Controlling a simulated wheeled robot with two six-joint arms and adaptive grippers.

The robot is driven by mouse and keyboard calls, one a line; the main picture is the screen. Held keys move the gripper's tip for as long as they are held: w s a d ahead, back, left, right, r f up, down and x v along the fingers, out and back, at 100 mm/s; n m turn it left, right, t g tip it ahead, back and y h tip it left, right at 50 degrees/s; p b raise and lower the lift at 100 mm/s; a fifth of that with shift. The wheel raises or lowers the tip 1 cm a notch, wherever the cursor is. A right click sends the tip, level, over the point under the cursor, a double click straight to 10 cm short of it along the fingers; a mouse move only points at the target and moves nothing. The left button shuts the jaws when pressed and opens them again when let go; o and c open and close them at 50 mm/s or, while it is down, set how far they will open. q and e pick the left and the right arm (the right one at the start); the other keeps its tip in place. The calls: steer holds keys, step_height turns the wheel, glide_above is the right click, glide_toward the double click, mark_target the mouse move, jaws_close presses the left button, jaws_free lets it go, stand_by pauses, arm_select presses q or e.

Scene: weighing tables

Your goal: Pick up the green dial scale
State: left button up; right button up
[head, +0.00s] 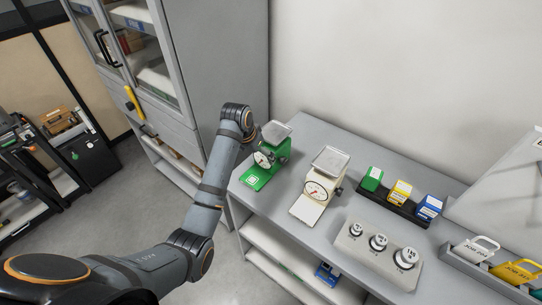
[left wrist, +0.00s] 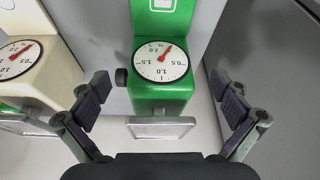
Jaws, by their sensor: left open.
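The green dial scale (head: 279,152) stands upright near the left end of the grey table in the head view, with a metal pan on top and a white dial on its front. In the left wrist view the green scale (left wrist: 162,93) appears upside down between the fingers. My left gripper (left wrist: 166,106) is open, one finger on each side of the scale, with visible gaps between the fingers and its body. In the head view my left arm reaches to the scale, and the wrist (head: 237,117) is beside and behind it; the fingers are mostly hidden there. My right gripper is not in view.
A cream dial scale (head: 320,186) stands just right of the green one. Farther right are a dark tray with green, yellow and blue boxes (head: 400,190) and a block of weights (head: 352,250). A grey cabinet (head: 222,60) stands close behind on the left.

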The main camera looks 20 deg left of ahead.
mark_target(271, 136)
arm_select(q)
steer(key=shift+m, duration=0.5)
steer(key=w+r, duration=0.1)
steer(key=r, duration=0.1)
steer(key=w+d+r, duration=0.1)
steer(key=w+r, duration=0.1)
steer(key=w+d+r, duration=0.1)
steer(key=w+r, duration=0.1)
steer(key=r, duration=0.1)
steer(key=shift+r, duration=0.1)
steer(key=shift+r+h, duration=0.2)
steer(key=shift+h, duration=0.1)
steer(key=shift+a+f, duration=0.1)
steer(key=p+x, duration=0.1)
steer(key=x, duration=0.4)
steer(key=shift+w, duration=0.2)
steer(key=shift+w+f+p, duration=0.2)
steer(key=shift+f+p, duration=0.1)
steer(key=shift+p, duration=0.3)
steer(key=x, duration=0.2)
steer(key=p+x, duration=0.1)
steer(key=shift+w+f, duration=0.25)
steer(key=shift+w, duration=0.2)
steer(key=shift+w+f, duration=0.15)
steer(key=shift+f, duration=0.25)
steer(key=shift+c, duration=0.4)
